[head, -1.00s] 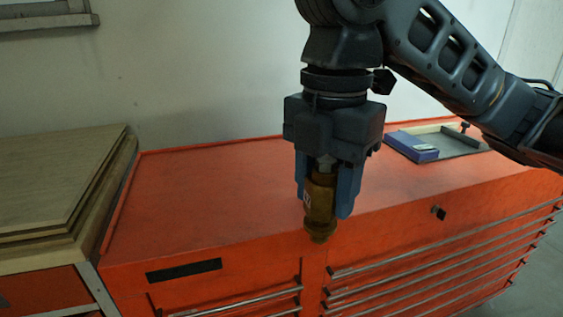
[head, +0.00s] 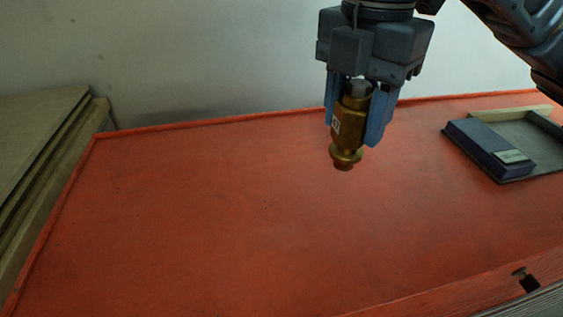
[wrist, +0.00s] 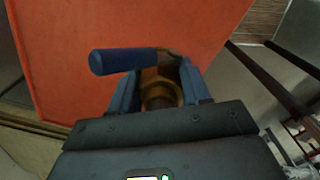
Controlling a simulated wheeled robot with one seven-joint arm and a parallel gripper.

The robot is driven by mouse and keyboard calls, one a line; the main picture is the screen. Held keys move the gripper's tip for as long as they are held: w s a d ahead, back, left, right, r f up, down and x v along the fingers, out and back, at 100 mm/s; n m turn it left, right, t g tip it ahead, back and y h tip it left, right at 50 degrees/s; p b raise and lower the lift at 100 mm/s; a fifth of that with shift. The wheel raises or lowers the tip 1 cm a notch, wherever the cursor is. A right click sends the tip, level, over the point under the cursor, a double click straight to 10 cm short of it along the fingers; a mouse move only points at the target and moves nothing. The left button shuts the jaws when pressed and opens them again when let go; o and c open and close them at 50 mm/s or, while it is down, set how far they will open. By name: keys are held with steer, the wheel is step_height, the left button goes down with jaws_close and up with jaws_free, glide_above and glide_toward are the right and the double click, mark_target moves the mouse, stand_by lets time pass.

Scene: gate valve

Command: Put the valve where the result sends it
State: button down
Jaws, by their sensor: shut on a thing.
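The brass valve (head: 349,128) hangs upright in my gripper (head: 357,115) in the head view, with a small white label on its body. The two blue fingers are shut on it from both sides. Its lower end is clear of anything and appears to be above the red cabinet top (head: 210,220). In the wrist view the valve (wrist: 160,92) sits between the fingers (wrist: 160,88), and a blue lever handle (wrist: 122,60) sticks out to the left.
A dark tray (head: 545,145) stands at the right on the cabinet top, with a blue box (head: 487,146) bearing a light label at its left side. Stacked boards (head: 40,150) lie beyond the left edge. The middle of the red top is bare.

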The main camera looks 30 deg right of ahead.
steer(key=shift+w+a+f+p, duration=0.2)
steer(key=shift+w+a+f, duration=1.1)
steer(key=shift+f, duration=0.45)
steer(key=shift+w+a+f+p, duration=0.25)
steer(key=shift+w+a+f, duration=0.9)
steer(key=shift+a+f, duration=0.5)
steer(key=shift+w+a+f+p, duration=0.2)
steer(key=shift+w+a+f, duration=1)
steer(key=shift+f, duration=0.7)
steer(key=shift+f, duration=0.2)
steer(key=c, duration=0.5)
jaws_free()
